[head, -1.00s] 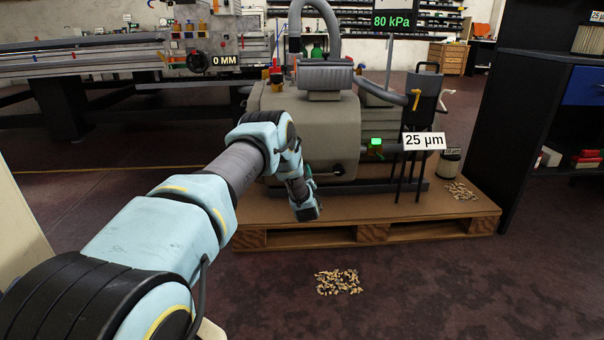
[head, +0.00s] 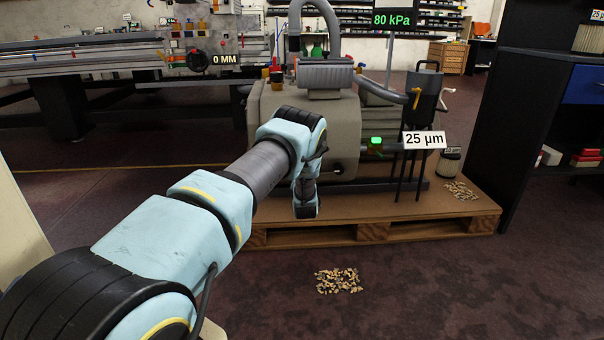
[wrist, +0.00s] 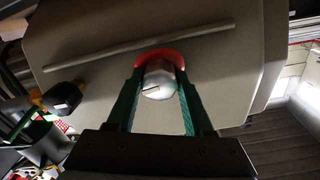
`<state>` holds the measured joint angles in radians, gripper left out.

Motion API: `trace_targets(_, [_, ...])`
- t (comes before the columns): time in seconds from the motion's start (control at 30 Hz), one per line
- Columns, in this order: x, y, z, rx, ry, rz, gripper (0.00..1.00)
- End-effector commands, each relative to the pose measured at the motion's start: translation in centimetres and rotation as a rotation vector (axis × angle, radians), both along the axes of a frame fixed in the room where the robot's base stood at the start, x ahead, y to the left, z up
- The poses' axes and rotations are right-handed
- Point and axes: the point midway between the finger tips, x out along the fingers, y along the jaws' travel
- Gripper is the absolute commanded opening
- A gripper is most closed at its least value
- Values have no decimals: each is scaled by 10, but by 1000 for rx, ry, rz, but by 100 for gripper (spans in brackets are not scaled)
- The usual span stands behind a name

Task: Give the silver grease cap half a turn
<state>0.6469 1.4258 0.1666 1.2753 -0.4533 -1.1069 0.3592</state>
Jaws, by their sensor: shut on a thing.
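The silver grease cap (wrist: 158,88) shows in the middle of the wrist view, with a faceted, shiny face and a slot-like dark mark. A red ring (wrist: 160,54) surrounds it at the beige pump housing (wrist: 225,65). My gripper (wrist: 160,75) is shut on the cap, one green finger on each side of it. In the head view the cap and the fingertips are hidden behind my arm, in front of the pump (head: 345,130).
The pump stands on a wooden pallet (head: 400,212). A black handled valve (wrist: 62,97) sits left of the cap in the wrist view. A 25 µm label (head: 424,140) is right of the pump. Loose pellets (head: 339,281) lie on the floor in front.

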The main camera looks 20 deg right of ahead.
Motion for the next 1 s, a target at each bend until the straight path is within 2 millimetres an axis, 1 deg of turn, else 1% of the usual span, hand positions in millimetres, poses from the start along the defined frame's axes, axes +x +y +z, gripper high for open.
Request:
trace_targets(0.1, [-1, 0, -2, 60, -9, -2, 0])
trace_targets(0.33, [-1, 0, -2, 130, -21, 0, 0])
trace_targets(0.87, [-1, 1, -2, 149, -24, 0, 0])
trace_targets(0.9, [-1, 1, -2, 149, -24, 0, 56])
trace_targets(1.0, [0, 1, -2, 149, -25, 0, 67])
